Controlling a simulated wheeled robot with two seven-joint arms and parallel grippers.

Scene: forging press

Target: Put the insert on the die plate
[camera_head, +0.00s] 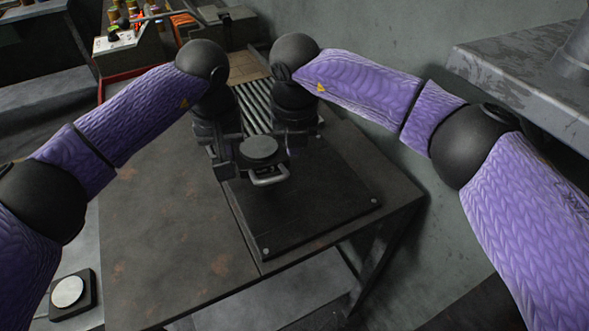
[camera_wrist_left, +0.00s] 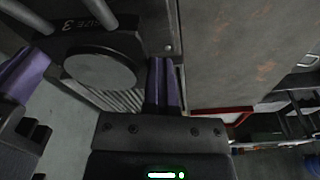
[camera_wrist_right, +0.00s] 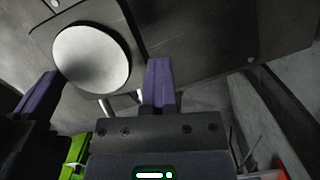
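The insert (camera_head: 262,165) is a dark block with a round disc on top and a metal handle toward me. It is over the far left part of the black die plate (camera_head: 325,200); I cannot tell whether it touches it. The left wrist view shows the insert (camera_wrist_left: 125,50) marked with a 3, and the right wrist view shows its disc (camera_wrist_right: 92,57) bright. My left gripper (camera_head: 224,160) is at its left side and my right gripper (camera_head: 290,138) at its right. Both have purple-padded fingers spread wide apart. Finger contact with the insert is unclear.
The die plate lies on a worn metal table (camera_head: 165,235). A roller track (camera_head: 253,105) runs behind it. Another dark block with a silver disc (camera_head: 68,292) sits lower left. A grey ledge (camera_head: 525,75) juts in at the right. The plate's near part is clear.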

